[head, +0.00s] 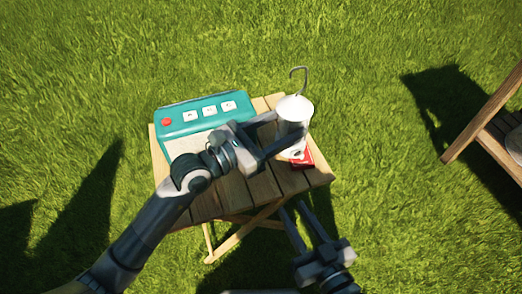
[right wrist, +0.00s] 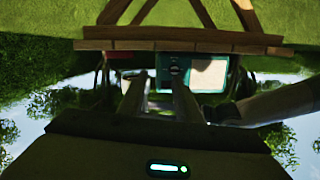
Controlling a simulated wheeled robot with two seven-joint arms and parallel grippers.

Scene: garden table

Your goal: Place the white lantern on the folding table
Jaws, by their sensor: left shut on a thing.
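The white lantern (head: 293,110) with its grey wire hook is upright over the right part of the wooden folding table (head: 265,187). My left gripper (head: 292,135) is shut on the lantern from its left side. I cannot tell whether the lantern's base touches the table top. My right gripper (head: 293,206) is low at the table's near right edge, its two fingers apart and nothing between them. The right wrist view, upside down, shows the table's edge (right wrist: 200,46) beyond the spread fingers.
A teal box (head: 205,108) with a red button and white labels fills the table's back left. A small red item (head: 304,160) lies beside the lantern's base at the right edge. Another wooden piece of furniture (head: 487,118) stands at far right. Grass surrounds the table.

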